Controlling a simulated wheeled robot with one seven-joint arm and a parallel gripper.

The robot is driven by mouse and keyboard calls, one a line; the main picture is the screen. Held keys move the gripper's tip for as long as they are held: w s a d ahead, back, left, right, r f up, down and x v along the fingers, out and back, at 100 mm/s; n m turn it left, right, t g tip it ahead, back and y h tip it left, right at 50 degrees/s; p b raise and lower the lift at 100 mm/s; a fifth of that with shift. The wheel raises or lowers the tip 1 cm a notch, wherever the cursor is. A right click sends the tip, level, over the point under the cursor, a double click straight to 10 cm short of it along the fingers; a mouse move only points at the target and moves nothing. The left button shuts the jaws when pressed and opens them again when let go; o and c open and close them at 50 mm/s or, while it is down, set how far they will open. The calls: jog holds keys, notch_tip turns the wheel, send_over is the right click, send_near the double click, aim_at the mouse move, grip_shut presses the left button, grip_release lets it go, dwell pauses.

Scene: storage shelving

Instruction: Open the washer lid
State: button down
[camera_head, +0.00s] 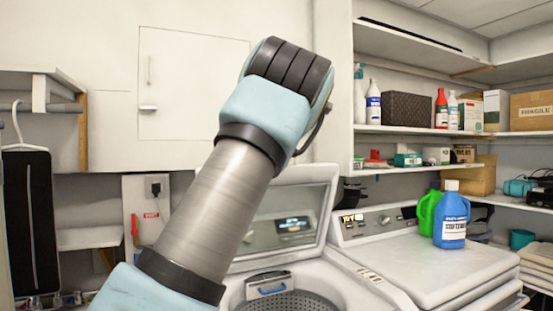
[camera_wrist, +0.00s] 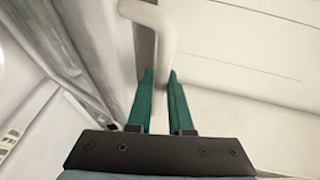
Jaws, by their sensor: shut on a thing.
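The washer (camera_head: 355,296) stands low in the middle of the head view, with its round metal drum showing. Its lid (camera_head: 288,212), a pale frame around a dark glass pane, stands raised and tilted back over the opening. My arm hides its left part. In the wrist view my gripper (camera_wrist: 160,76) has its two teal fingers closed on a white bent bar (camera_wrist: 152,25), like a handle. A pale panel lies right of the bar. I cannot tell for sure which part the bar belongs to. My gripper is hidden in the head view.
A second machine (camera_head: 420,262) on the right carries a blue bottle (camera_head: 451,222) and a green bottle (camera_head: 427,212). Shelves (camera_head: 420,131) above hold bottles and boxes. A wall cabinet (camera_head: 188,85) is behind my arm. A hanging black item (camera_head: 30,215) is at the left.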

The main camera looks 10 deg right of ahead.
jog(key=shift+w, duration=0.15)
jog(key=c, duration=1.1)
grip_release()
jog(key=b+v, duration=0.6)
jog(key=v, duration=0.4)
jog(key=shift+s, duration=0.4)
